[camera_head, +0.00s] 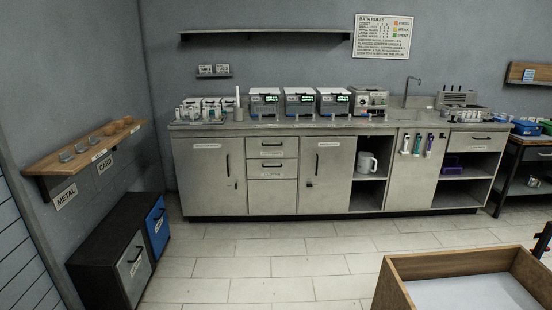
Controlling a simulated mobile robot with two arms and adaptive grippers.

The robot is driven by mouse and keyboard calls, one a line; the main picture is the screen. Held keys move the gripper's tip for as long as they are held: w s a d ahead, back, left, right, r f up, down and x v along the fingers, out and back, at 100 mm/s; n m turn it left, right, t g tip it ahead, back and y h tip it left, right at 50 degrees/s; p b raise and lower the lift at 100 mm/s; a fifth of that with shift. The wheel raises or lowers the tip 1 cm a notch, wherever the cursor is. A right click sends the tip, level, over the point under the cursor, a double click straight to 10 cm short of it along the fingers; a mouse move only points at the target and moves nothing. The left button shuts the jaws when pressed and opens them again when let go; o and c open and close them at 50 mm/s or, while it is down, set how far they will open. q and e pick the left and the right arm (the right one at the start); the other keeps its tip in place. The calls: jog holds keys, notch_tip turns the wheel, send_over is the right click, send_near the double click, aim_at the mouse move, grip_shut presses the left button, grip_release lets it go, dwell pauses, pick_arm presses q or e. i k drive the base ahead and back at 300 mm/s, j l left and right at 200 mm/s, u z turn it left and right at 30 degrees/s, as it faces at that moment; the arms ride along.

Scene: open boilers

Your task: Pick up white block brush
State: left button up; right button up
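Several brush-like tools hang in a row on the front of the counter's right cabinet. The leftmost is a pale, whitish one (405,143), which may be the white block brush; it is too small to be sure. Neither of my grippers can be made out in the head view, and nothing is seen touching the tools.
A grey counter (225,174) runs along the back wall, with several boilers (300,102) on top. A wooden box (450,263) stands at the front right. Dark bins (105,255) stand left under a wooden shelf (85,154). The tiled floor (260,265) between is clear.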

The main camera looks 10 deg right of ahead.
aim_at(405, 153)
jog(key=i+z, duration=0.1)
jog(key=i, duration=0.8)
jog(key=i+j+z, duration=0.1)
jog(key=i, duration=0.75)
jog(key=i+j+z, duration=0.1)
jog(key=i, duration=0.8)
jog(key=i+z, duration=0.8)
jog(key=i, duration=0.2)
jog(key=i+j+z, duration=0.4)
jog(key=i+l+z, duration=0.15)
jog(key=i+z, duration=0.2)
jog(key=i+l+z, duration=0.1)
jog(key=i+z, duration=0.6)
jog(key=i+l+u, duration=0.35)
jog(key=i+l, duration=0.6)
jog(key=i, duration=0.15)
jog(key=l+u, duration=0.45)
jog(key=l, duration=0.85)
jog(key=i+l+u, duration=0.1)
jog(key=u, duration=0.4)
jog(key=i+l+u, duration=0.15)
jog(key=u, duration=0.35)
jog(key=l+u, duration=0.2)
jog(key=u, duration=0.3)
jog(key=i+l+u, duration=0.1)
jog(key=u, duration=0.35)
jog(key=l, duration=0.1)
